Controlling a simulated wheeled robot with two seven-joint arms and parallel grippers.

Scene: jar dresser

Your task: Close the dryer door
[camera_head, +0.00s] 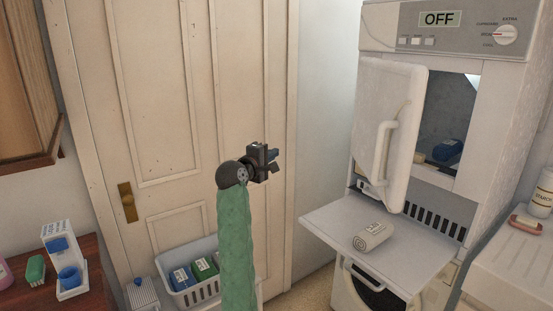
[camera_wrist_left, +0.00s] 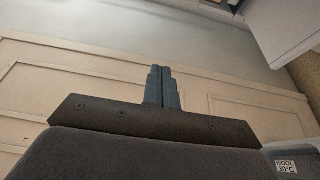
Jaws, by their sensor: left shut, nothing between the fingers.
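The dryer (camera_head: 494,110) stands at the right in the head view, with a control panel reading OFF. Its white door (camera_head: 385,125) hangs open, swung out to the left, with a curved handle (camera_head: 382,150) on it. Inside the dark drum opening a blue item (camera_head: 447,149) shows. My left gripper (camera_head: 272,160), at the end of a green-sleeved arm, is in front of the panelled room door, left of the dryer door and apart from it. Its fingers are together and empty; they also show shut in the left wrist view (camera_wrist_left: 162,88). My right gripper is out of view.
A shelf (camera_head: 335,222) sticks out below the dryer door with a rolled cloth (camera_head: 372,237) on it. A basket (camera_head: 168,284) with boxes stands at lower left. A wooden cabinet (camera_head: 25,80) hangs at upper left. A sink counter (camera_head: 510,262) is at lower right.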

